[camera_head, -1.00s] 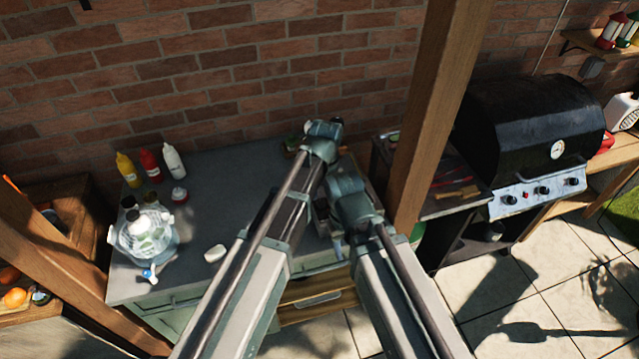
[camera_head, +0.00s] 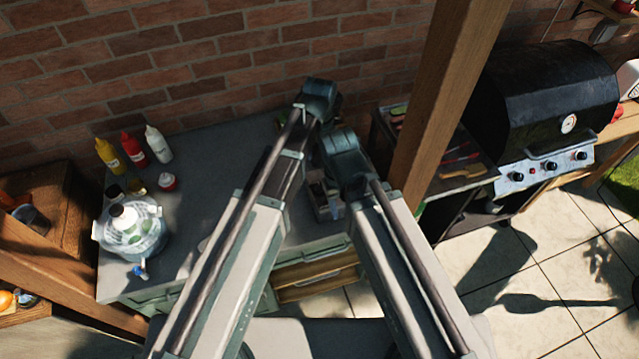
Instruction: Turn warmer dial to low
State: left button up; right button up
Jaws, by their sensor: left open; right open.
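I cannot pick out a warmer or its dial for sure. The black grill (camera_head: 540,105) at the right has a silver front panel with dark knobs (camera_head: 547,167); their settings are too small to read. A white appliance (camera_head: 630,78) is cut off at the right edge, and I cannot tell what it is. My left and right arms reach up the middle over the counter, and each visible end is a rounded joint. I see no jaws of either gripper; they are hidden behind or beyond my arms.
The grey counter (camera_head: 215,160) holds a clear round container (camera_head: 135,240), a yellow bottle (camera_head: 108,155), a red bottle (camera_head: 134,150) and a white bottle (camera_head: 158,145). A wooden post (camera_head: 440,100) stands between counter and grill. Paved floor (camera_head: 510,270) is open at lower right.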

aim_at(320, 186)
pick_arm(q)
notch_tip(320, 186, down, 13)
jog(key=b, duration=1.2)
jog(key=shift+r, duration=0.15)
grip_shut()
